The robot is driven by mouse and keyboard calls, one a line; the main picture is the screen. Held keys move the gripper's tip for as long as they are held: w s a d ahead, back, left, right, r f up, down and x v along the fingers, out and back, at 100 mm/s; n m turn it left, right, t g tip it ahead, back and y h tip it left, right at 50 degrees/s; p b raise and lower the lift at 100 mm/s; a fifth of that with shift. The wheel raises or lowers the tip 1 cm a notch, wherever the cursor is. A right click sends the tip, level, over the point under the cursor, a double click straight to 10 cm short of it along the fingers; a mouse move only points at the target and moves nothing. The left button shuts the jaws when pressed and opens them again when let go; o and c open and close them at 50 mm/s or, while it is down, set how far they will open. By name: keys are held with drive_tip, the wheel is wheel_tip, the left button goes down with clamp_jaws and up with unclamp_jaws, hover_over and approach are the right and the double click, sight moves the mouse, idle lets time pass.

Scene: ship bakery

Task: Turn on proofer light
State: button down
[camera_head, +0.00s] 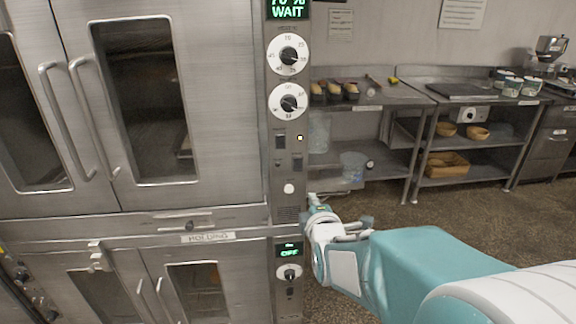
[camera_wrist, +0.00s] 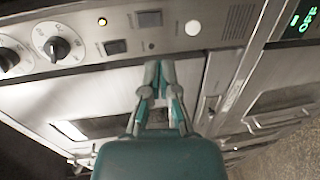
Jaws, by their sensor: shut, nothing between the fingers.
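The steel proofer (camera_head: 210,110) fills the left of the head view, with dark interiors behind its door windows. Its control panel has two round dials, a left rocker switch (camera_head: 280,142), a lower right rocker switch (camera_head: 297,163) and a small yellow lit indicator (camera_head: 299,138). In the wrist view these switches show as dark rectangles, the left one (camera_wrist: 116,46) and the lower right one (camera_wrist: 149,18), near the glowing indicator (camera_wrist: 102,21). My gripper (camera_wrist: 158,66) is shut and empty, its tips in front of the panel edge. In the head view my gripper (camera_head: 313,200) is below the switches.
A white round button (camera_head: 288,188) sits below the switches. A lower holding cabinet has a display reading OFF (camera_head: 289,252). Steel tables (camera_head: 440,98) with bread pans, bowls and containers stand behind at right. Speckled floor (camera_head: 440,215) lies between them and the proofer.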

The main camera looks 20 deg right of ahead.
drive_tip(key=shift+a, duration=0.95)
approach(298, 171)
drive_tip(key=x, duration=0.6)
drive_tip(key=shift+w, duration=0.4)
drive_tip(key=shift+w+d+f, duration=0.1)
drive_tip(key=shift+w+d, duration=0.3)
drive_tip(key=shift+w, duration=0.15)
drive_tip(key=shift+a, duration=0.2)
drive_tip(key=shift+w, duration=0.15)
drive_tip(key=shift+d+f, duration=0.1)
